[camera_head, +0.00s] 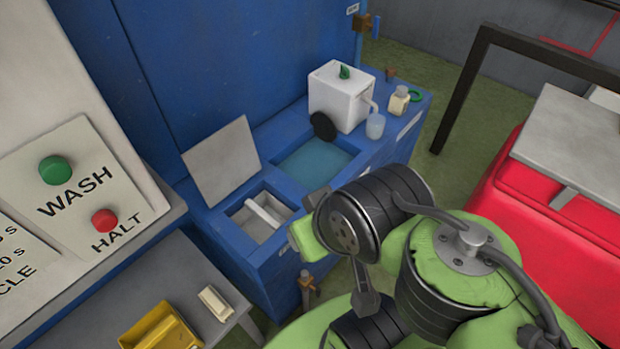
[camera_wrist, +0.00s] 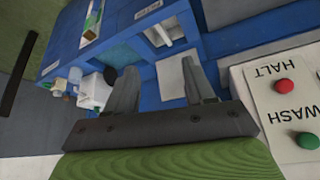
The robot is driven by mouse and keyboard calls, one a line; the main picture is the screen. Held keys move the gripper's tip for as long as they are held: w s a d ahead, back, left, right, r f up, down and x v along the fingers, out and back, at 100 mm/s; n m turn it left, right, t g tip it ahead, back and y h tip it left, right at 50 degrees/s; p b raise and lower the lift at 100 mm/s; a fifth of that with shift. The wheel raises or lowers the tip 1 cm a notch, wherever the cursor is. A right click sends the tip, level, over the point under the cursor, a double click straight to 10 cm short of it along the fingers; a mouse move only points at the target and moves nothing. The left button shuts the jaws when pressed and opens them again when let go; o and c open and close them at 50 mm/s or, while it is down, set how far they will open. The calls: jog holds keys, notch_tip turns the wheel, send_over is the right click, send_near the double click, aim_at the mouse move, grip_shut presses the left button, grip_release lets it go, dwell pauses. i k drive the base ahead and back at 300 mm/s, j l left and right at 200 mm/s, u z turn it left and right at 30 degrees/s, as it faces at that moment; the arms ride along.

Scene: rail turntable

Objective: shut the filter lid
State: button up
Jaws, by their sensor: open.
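The filter lid is a flat grey square panel (camera_head: 223,162) standing raised, leaning back at the rear edge of a square opening in the blue unit. The filter compartment (camera_head: 246,221) below it is open and a white bar lies across it. In the wrist view the lid (camera_wrist: 171,82) shows between and beyond my fingers, and the compartment (camera_wrist: 163,34) is above it. My gripper (camera_wrist: 158,84) is open and empty, with its two grey fingers spread. Its fingers are apart from the lid as far as I can tell. In the head view my arm hides the fingers.
A water-filled basin (camera_head: 312,163) with a black disc (camera_head: 323,126) is beside the compartment. A white box (camera_head: 340,97), a cup (camera_head: 375,126) and a bottle (camera_head: 399,101) stand behind it. The WASH/HALT panel (camera_head: 85,190) is at left; a yellow bin (camera_head: 160,328) sits in front.

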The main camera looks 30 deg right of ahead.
aim_at(221, 163)
jog(key=k+l+u, duration=0.15)
jog(key=l, duration=0.25)
jog(key=k+l+u, duration=0.15)
jog(key=l, duration=0.25)
jog(key=k+l+u, duration=0.15)
jog(key=k+l, duration=0.15)
jog(key=i+l+u, duration=0.1)
jog(key=l, duration=0.25)
jog(key=i+l+u, duration=0.1)
jog(key=l, duration=0.25)
jog(key=i+l+u, duration=0.1)
jog(key=l, duration=0.25)
jog(key=i+l+u, duration=0.1)
jog(key=l, duration=0.3)
jog(key=i+l+u, duration=0.1)
jog(key=i+l, duration=0.2)
jog(key=l, duration=0.15)
